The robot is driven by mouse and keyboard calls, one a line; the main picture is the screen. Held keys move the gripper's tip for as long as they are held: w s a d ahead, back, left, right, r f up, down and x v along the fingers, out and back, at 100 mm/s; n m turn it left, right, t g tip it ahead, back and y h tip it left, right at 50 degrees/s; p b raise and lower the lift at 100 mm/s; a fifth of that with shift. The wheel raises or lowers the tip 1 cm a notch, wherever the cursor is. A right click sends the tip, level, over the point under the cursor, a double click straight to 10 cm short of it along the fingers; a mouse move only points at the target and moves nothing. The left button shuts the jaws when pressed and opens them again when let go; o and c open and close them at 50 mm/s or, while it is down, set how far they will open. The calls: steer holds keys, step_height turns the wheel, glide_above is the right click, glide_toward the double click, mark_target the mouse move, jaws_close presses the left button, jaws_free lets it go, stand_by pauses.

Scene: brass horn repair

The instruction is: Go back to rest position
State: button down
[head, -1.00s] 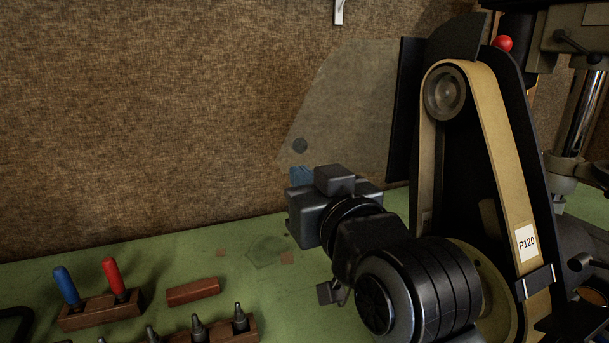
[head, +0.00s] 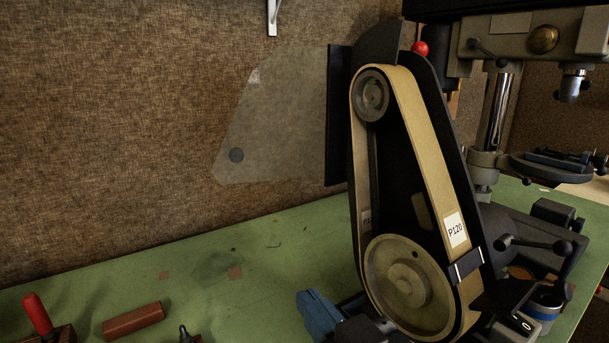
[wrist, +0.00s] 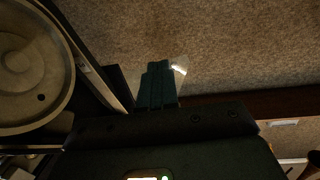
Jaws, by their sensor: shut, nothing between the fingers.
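My gripper (head: 318,311) shows at the bottom middle of the head view, its blue fingers low in front of the belt sander's left foot. In the wrist view its teal fingers (wrist: 157,86) are pressed together with nothing held. The belt sander (head: 436,190) stands right of my gripper, with a tan belt marked P120. Its lower wheel also shows at the left of the wrist view (wrist: 35,62). Most of my arm is out of the head view.
A drill press (head: 496,110) stands at the right, with a blue-white tin (head: 543,312) near its base. A clear shield (head: 275,125) juts left from the sander. The green bench (head: 210,262) between is mostly clear.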

steer(key=s+d+f+m+h, duration=0.3)
steer(key=s+d+f+h, duration=0.1)
steer(key=s+d+f, duration=0.95)
steer(key=s+d+m+h, duration=0.1)
steer(key=s+d+h, duration=0.1)
steer(key=s, duration=0.7)
steer(key=s+d+m+h, duration=0.1)
steer(key=s+d, duration=0.4)
steer(key=s, duration=0.4)
steer(key=shift+s+d+g+h, duration=0.25)
steer(key=shift+s+g+h, duration=0.05)
steer(key=shift+g+h, duration=0.1)
steer(key=shift+w, duration=0.1)
